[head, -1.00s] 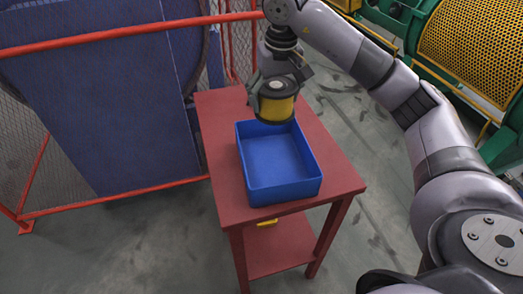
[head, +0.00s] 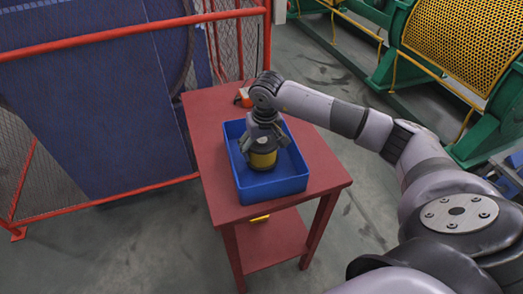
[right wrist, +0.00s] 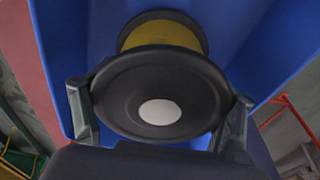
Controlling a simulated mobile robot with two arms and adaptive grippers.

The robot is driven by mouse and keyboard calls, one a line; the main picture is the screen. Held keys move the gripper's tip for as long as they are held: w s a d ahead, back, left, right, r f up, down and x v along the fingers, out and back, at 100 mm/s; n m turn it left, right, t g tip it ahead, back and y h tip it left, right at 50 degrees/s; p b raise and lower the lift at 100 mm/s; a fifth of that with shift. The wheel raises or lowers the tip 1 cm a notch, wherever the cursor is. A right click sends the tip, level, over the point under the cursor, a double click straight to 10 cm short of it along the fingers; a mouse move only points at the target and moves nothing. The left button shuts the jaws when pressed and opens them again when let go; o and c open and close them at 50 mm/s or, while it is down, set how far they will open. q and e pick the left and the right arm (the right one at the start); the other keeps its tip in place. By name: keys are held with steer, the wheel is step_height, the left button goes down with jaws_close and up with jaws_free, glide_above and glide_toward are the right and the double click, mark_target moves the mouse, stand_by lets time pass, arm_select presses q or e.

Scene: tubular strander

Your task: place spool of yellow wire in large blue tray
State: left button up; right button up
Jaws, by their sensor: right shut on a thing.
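The spool of yellow wire (head: 263,160) has dark flanges and is inside the large blue tray (head: 270,188) in the head view. My right gripper (head: 262,150) reaches down from above and is shut on the spool. In the right wrist view, the spool's black flange (right wrist: 205,95) lies between the two fingers of the gripper (right wrist: 160,108), with the yellow wire (right wrist: 165,35) beyond it and the tray's blue wall (right wrist: 75,40) around. I cannot tell whether the spool touches the tray floor. My left gripper is not in view.
The tray stands on a red table (head: 210,130) with a lower shelf (head: 270,240). A small orange item (head: 243,97) lies at the table's back. A red-railed fence (head: 120,35) is at the left, a green machine with a yellow mesh drum (head: 455,45) at the right.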

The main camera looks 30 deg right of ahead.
steer(key=shift+f, duration=0.95)
steer(key=shift+f, duration=0.15)
steer(key=o, duration=1.9)
